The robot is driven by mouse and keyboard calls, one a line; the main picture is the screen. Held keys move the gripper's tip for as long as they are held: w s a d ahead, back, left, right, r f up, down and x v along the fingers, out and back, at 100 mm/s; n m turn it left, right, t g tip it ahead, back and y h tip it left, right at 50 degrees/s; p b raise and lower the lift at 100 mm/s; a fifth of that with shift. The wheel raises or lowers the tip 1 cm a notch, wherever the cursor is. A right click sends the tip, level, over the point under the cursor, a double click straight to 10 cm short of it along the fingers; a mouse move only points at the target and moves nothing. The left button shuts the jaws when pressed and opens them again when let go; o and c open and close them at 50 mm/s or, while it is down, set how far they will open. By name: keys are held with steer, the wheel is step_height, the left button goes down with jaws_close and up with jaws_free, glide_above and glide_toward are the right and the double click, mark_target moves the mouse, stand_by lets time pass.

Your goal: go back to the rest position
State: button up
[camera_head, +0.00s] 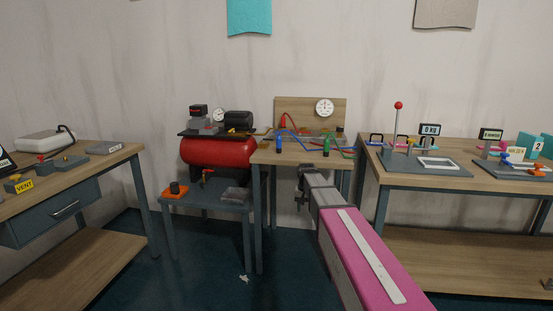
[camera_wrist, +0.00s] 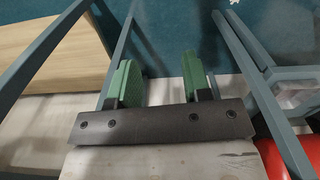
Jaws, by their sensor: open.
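My gripper (camera_wrist: 163,82) shows in the wrist view with its two green finger pads apart and nothing between them. Floor and grey-blue table legs lie beyond the fingers. In the head view my pink and grey arm reaches forward from the bottom right, and my gripper (camera_head: 301,198) is small at its far end. It is below the top of the middle wooden table (camera_head: 290,156), in front of the table's legs. The fingertips are too small in the head view to make out in detail.
A red compressor tank (camera_head: 218,151) stands left of the middle table, with a low grey table (camera_head: 206,199) before it. A workbench with a drawer (camera_head: 62,209) is at the left. A long bench (camera_head: 440,183) with levers and signs is at the right. Dark floor (camera_head: 215,272) is open in front.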

steer(key=s+d+f, duration=0.2)
steer(key=s+f, duration=0.2)
steer(key=s, duration=0.5)
steer(key=s+d+f, duration=0.2)
steer(key=s+f, duration=0.1)
steer(key=s, duration=0.6)
steer(key=s+d+f+n, duration=0.1)
steer(key=s+f, duration=0.3)
steer(key=s, duration=0.5)
steer(key=shift+d+f, duration=0.35)
steer(key=shift+d, duration=0.3)
